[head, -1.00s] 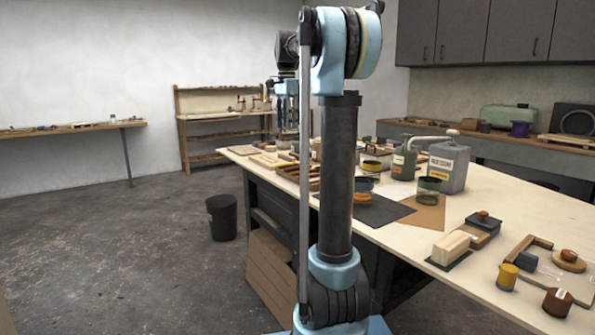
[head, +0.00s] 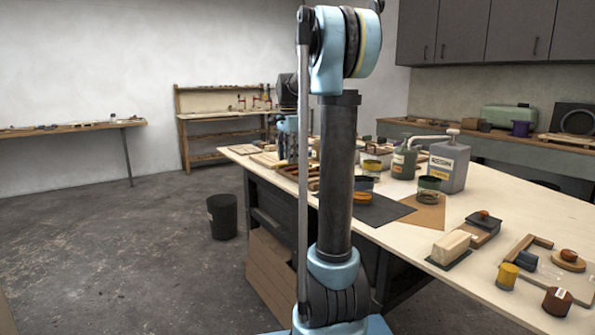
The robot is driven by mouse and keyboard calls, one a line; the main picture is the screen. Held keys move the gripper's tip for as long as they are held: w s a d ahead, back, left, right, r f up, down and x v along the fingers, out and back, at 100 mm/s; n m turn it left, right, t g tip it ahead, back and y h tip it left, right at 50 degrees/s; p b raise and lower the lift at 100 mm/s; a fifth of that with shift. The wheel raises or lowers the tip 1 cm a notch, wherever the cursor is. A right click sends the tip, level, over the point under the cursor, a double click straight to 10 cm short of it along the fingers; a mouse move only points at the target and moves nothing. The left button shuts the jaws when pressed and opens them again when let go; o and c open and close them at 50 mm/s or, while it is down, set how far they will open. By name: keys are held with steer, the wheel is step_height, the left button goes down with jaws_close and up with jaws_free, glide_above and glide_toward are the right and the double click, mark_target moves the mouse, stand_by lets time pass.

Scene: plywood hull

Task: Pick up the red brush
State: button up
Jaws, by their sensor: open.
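My gripper (head: 287,153) is small in the head view, left of my upright arm link, over the far left end of the plywood-topped workbench (head: 480,258). It points down and looks open, with its tips low near the items there. Part of it is hidden or blends with the clutter. I cannot make out a red brush for sure; small reddish and brown items lie around and behind my arm, too small to tell apart. I see nothing held in the jaws.
A grey adhesive can (head: 448,168), a green can (head: 404,164) and several jars stand mid-bench. A pale block (head: 451,247) and small pots lie nearer. A black bin (head: 222,216) stands on the open floor at left. A wooden shelf rack (head: 222,125) is behind.

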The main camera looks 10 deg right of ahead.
mark_target(289, 167)
steer(key=shift+f, duration=1.8)
jaws_close()
steer(key=shift+r, duration=0.1)
step_height(289, 167, up, 10)
